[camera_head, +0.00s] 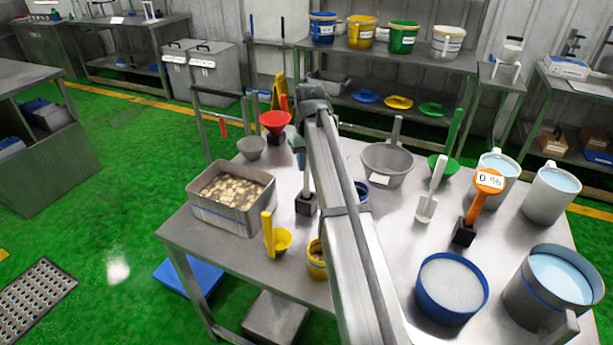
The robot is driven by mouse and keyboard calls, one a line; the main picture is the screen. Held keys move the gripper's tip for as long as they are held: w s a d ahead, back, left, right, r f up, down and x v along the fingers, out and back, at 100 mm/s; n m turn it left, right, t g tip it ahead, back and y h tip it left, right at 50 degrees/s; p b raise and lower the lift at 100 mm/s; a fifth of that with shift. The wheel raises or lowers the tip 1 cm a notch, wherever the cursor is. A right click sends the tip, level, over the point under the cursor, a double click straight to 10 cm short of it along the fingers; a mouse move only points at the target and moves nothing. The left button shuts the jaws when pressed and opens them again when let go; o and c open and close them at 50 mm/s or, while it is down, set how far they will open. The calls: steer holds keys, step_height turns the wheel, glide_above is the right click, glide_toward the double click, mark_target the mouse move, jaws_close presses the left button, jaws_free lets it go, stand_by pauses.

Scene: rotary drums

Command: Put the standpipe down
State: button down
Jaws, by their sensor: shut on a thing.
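A slim pale upright pipe with a black block at its foot, which I take to be the standpipe (306,183), shows just left of my arm. It looks upright on or just above the steel table (400,215); I cannot tell whether its foot touches. My gripper (299,150) is at its upper end, shut on it. My arm and wrist hide part of the fingers and the pipe's top.
A grey tub of pale pieces (232,198), a yellow scoop (277,237) and a red funnel (274,121) stand to the left. A grey bowl (387,165), an orange-handled piece (482,195) and a blue tub (451,287) stand right. My arm crosses the table's middle.

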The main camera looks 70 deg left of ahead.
glide_above(306, 196)
steer(key=shift+w+a+f, duration=0.1)
steer(key=shift+a+f, duration=0.05)
steer(key=shift+f, duration=0.6)
steer(key=shift+w+a+f, duration=0.1)
steer(key=shift+a+f, duration=0.05)
steer(key=shift+f, duration=0.6)
steer(key=shift+w+a+f, duration=0.1)
steer(key=shift+a+f, duration=0.05)
steer(key=shift+f, duration=0.7)
steer(key=c, duration=1)
jaws_free()
steer(key=r, duration=0.4)
steer(key=d+r, duration=0.1)
steer(key=r, duration=0.7)
steer(key=shift+d, duration=0.25)
